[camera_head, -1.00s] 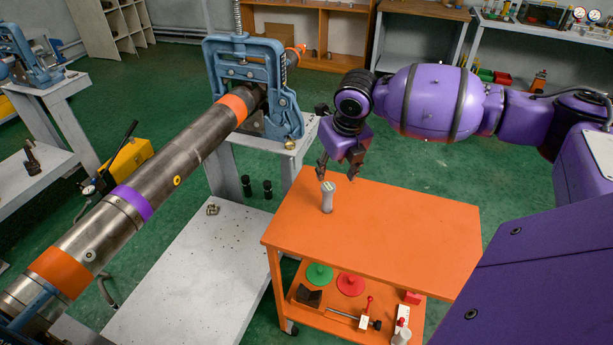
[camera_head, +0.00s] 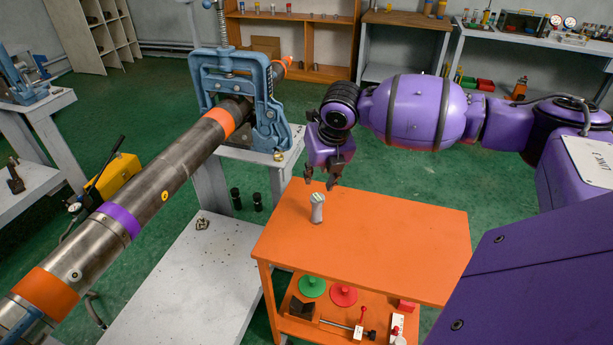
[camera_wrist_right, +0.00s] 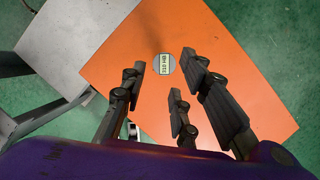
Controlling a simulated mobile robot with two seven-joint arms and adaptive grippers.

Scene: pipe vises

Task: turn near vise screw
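A blue pipe vise (camera_head: 237,75) stands on a white bench in the middle of the head view. Its threaded screw (camera_head: 222,28) rises upright from the top of the frame, and the upper end is cut off by the picture edge. A long steel pipe (camera_head: 170,170) with orange and purple bands passes through the vise. A blue part (camera_head: 18,326) at the pipe's lower left end is mostly cut off. My right gripper (camera_head: 320,181) is open and empty, pointing down over an orange cart, apart from the vise. Its spread fingers show in the right wrist view (camera_wrist_right: 158,84). My left gripper is out of view.
A small grey-white piece (camera_head: 317,209) stands on the orange cart (camera_head: 400,240), below my right gripper; its label shows in the wrist view (camera_wrist_right: 163,64). The cart's lower shelf holds red and green items. Shelves line the back wall. Green floor is open behind the cart.

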